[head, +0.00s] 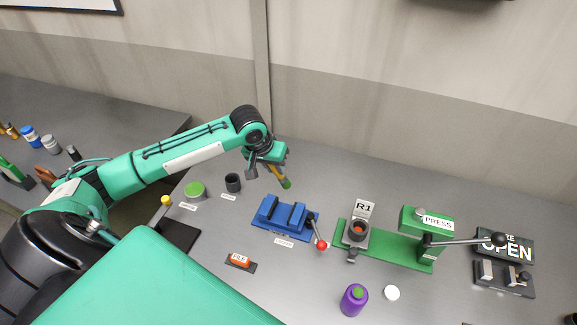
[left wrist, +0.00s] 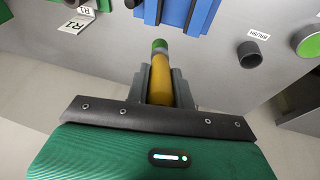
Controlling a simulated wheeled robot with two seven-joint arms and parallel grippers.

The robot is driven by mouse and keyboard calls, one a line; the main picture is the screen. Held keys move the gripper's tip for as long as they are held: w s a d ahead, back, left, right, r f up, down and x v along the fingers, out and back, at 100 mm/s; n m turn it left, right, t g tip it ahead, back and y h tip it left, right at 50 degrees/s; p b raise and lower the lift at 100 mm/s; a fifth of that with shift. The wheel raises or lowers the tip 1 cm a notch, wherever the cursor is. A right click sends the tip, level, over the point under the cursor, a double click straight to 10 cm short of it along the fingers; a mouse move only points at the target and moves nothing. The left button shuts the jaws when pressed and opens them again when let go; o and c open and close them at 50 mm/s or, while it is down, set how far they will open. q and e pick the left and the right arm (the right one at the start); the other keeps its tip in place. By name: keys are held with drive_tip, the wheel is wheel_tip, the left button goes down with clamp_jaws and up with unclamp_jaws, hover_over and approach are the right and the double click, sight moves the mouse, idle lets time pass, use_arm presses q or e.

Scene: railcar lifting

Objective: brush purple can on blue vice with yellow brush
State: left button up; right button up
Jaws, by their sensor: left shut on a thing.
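My left gripper (head: 268,171) is shut on the yellow brush (head: 277,175) and holds it above the table, behind the blue vice. The brush also shows in the left wrist view (left wrist: 160,80), between the fingers (left wrist: 160,92), with its green tip pointing away from the gripper. The blue vice (head: 270,210) stands on the table with nothing visible between its jaws; its lever ends in a red ball (head: 321,245). The purple can (head: 352,303), with a green top, stands upright at the front of the table, apart from the vice. My right gripper is not in view.
A green-topped pot (head: 195,189) and a dark brush cup (head: 232,183) stand left of the vice. An orange file (head: 240,260) lies in front. The green press (head: 412,225) with its long lever is at right, and a white disc (head: 392,293) lies beside the can.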

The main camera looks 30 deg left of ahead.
use_arm(q)
drive_tip(key=shift+w+a, duration=0.15)
drive_tip(key=shift+a, duration=0.1)
drive_tip(key=shift+d+f, duration=0.1)
drive_tip(key=shift+f, duration=0.4)
wheel_tip(320, 180, down, 3)
drive_tip(key=shift+f+b, duration=0.1)
drive_tip(key=shift+b, duration=0.85)
drive_tip(key=shift+f+b, duration=0.25)
drive_tip(key=shift+b, duration=0.05)
